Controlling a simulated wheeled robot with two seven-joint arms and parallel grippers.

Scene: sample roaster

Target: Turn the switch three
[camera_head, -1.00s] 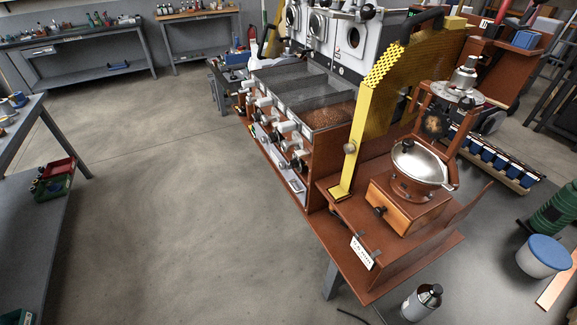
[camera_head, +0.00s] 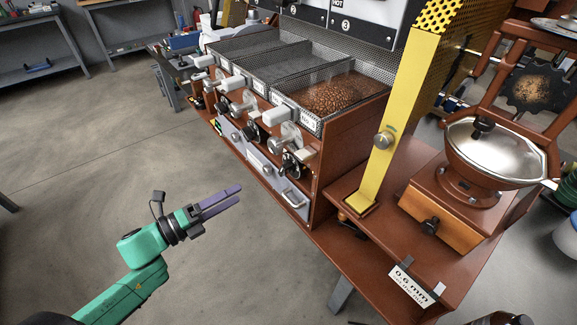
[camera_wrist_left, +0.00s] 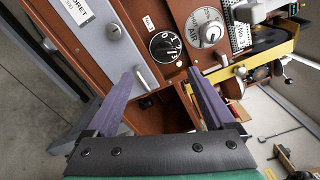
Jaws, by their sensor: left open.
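The roaster's front carries several black dials and silver knobs. One black dial (camera_head: 293,164) is at the right end in the head view. In the left wrist view a black dial (camera_wrist_left: 163,45) with white numbers faces me, beside a silver dial (camera_wrist_left: 210,33) marked AIR. My left gripper (camera_head: 239,196) has purple fingers, open and empty, in front of the lower panel. In the left wrist view its fingertips (camera_wrist_left: 164,74) spread below the black dial, apart from it. My right gripper is out of view.
Trays (camera_head: 290,85) above the dials hold beans at the right end. A grey panel with a handle (camera_head: 292,198) lies below the dials. A yellow post (camera_head: 398,115) and a grinder with a metal lid (camera_head: 500,147) stand right. The floor (camera_head: 90,185) at left is clear.

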